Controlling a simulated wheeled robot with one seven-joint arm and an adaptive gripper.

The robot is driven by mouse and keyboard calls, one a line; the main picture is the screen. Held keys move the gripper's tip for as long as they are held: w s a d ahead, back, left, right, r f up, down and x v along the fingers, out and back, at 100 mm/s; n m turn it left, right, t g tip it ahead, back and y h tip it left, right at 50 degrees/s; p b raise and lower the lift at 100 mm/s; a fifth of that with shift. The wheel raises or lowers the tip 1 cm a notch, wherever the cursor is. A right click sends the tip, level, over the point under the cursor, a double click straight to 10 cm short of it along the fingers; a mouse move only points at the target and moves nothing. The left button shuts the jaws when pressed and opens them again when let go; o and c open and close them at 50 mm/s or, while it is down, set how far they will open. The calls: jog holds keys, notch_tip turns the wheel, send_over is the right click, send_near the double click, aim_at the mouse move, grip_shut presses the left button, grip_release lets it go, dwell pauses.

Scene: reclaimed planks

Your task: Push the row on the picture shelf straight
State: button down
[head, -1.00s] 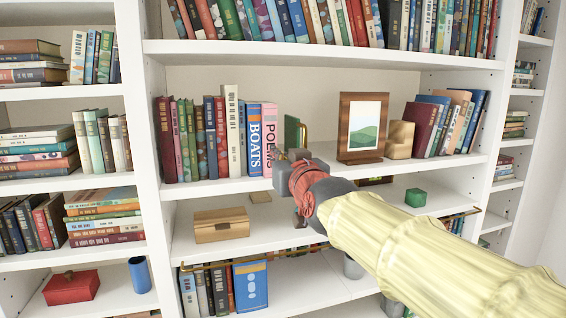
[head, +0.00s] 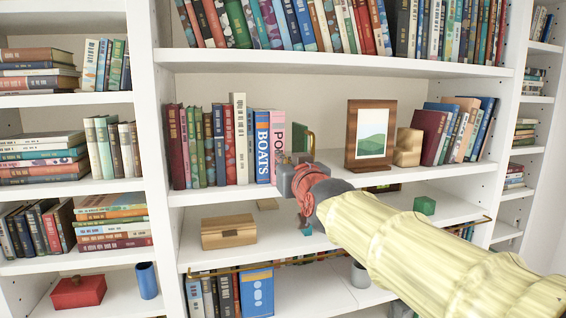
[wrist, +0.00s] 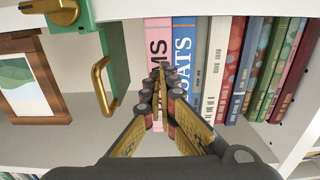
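The picture shelf (head: 330,180) carries a row of upright books. At the row's right end stand a blue book reading BOATS (head: 262,147) and a pink book reading POEMS (head: 278,134). They also show in the wrist view as the blue spine (wrist: 184,50) and pink spine (wrist: 158,32). A green bookend with a brass handle (head: 308,140) is beside the pink book; in the wrist view it is the green piece (wrist: 116,62). My gripper (wrist: 165,75) appears shut and empty, its tips in front of the pink and blue spines. Contact cannot be told.
A framed picture (head: 371,135), a wooden block (head: 408,147) and leaning books (head: 430,133) stand to the right on the same shelf. Below are a wooden box (head: 228,232) and a green cube (head: 424,206). A brass rail (head: 230,268) runs along a lower shelf.

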jog(key=shift+x, duration=1.45)
jog(key=shift+s, duration=0.1)
jog(key=v, duration=0.4)
jog(key=shift+f, duration=0.1)
jog(key=s+f+g+h+b, duration=0.1)
jog(key=s+f+g, duration=0.2)
jog(key=f, duration=0.7)
jog(key=s+f+g+b, duration=0.1)
jog(key=s+f+g, duration=0.2)
jog(key=f, duration=0.7)
jog(key=s+d+f+m+g+h+b, duration=0.1)
jog(key=s+d+f+g+b, duration=0.1)
jog(key=s+d+f+b, duration=0.4)
jog(key=s+d+f+m+g+h+b, duration=0.1)
jog(key=s+d+f+b, duration=0.5)
jog(key=s+f, duration=0.8)
jog(key=s+d+f+m+g+h+b, duration=0.1)
jog(key=s+d+f+b, duration=0.6)
jog(key=f, duration=1.2)
jog(key=s+g+h+b, duration=0.1)
jog(key=s+b, duration=0.1)
jog(key=s, duration=0.1)
jog(key=shift+s+f+g, duration=0.2)
jog(key=shift+s+g, duration=0.15)
jog(key=shift+g, duration=0.05)
